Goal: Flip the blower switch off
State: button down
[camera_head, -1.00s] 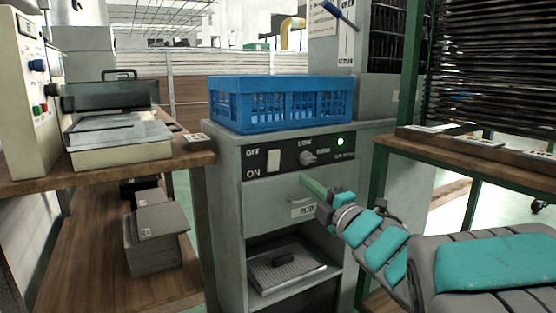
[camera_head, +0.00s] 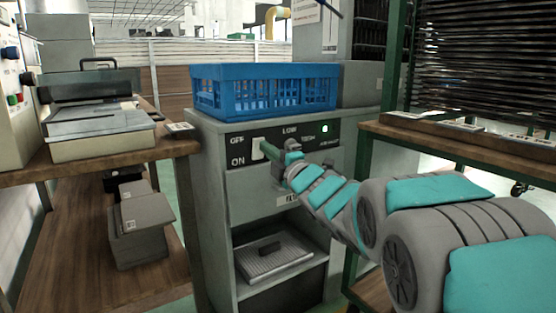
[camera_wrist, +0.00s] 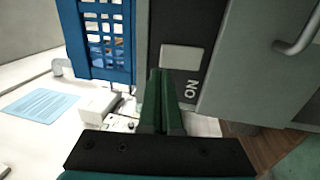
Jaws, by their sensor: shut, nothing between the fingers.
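The blower switch (camera_head: 256,150) is a white rocker on the dark control panel (camera_head: 332,143), between the OFF and ON labels at its left and the LOW label at its right. It shows in the wrist view as a pale rectangle (camera_wrist: 181,57) beside the ON label. My gripper (camera_head: 265,148) is shut and empty, its green fingertips right at the switch's right edge in the head view. In the wrist view the fingertips (camera_wrist: 160,78) lie just beside the switch. I cannot tell whether they touch it. My gripper and wrist partly cover the panel's middle, including the knob.
A blue crate (camera_head: 265,104) sits on top of the grey cabinet. A drawer handle (camera_wrist: 298,32) sticks out below the panel. Wooden benches stand at the left (camera_head: 100,165) and right (camera_head: 470,142). An open shelf (camera_head: 275,283) lies below.

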aim_at(253, 136)
jog(key=shift+x, duration=1.55)
jog(key=shift+r, duration=0.1)
